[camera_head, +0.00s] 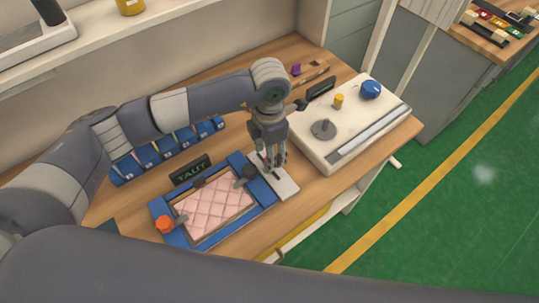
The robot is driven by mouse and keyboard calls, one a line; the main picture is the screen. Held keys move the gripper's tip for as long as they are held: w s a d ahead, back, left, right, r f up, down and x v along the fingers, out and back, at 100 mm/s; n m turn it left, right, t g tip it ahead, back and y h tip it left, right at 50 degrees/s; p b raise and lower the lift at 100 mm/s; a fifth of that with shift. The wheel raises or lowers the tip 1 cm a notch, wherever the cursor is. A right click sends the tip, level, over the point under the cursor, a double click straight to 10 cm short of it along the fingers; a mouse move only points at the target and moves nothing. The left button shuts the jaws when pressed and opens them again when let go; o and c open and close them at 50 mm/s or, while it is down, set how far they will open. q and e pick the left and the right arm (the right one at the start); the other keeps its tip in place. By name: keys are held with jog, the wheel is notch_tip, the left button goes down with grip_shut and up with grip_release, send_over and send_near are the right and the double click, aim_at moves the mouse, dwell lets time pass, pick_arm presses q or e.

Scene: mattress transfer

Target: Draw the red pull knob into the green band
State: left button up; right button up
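An orange-red knob (165,224) sits at the left corner of a blue frame (172,239) that holds a pink quilted pad (214,208). I cannot tell whether this is the red pull knob. A dark round knob (248,172) is at the frame's far right corner. My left gripper (272,168) points down over a pale plate (287,186) beside the frame's right end. Its fingers cover part of the plate, and whether they hold anything is unclear. I cannot make out a green band. A black display (190,169) behind the frame reads TAUT in green. My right gripper is not in view.
A white machine (310,153) with a blue dial (371,90), a yellow knob (338,101) and a grey disc (323,129) stands right of the gripper. A row of blue bins (168,147) lies behind the frame, partly under my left arm. The wooden bench's front edge is close.

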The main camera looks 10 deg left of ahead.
pick_arm(q)
notch_tip(320, 180, up, 9)
jog(key=shift+r, duration=0.15)
dwell(0.6)
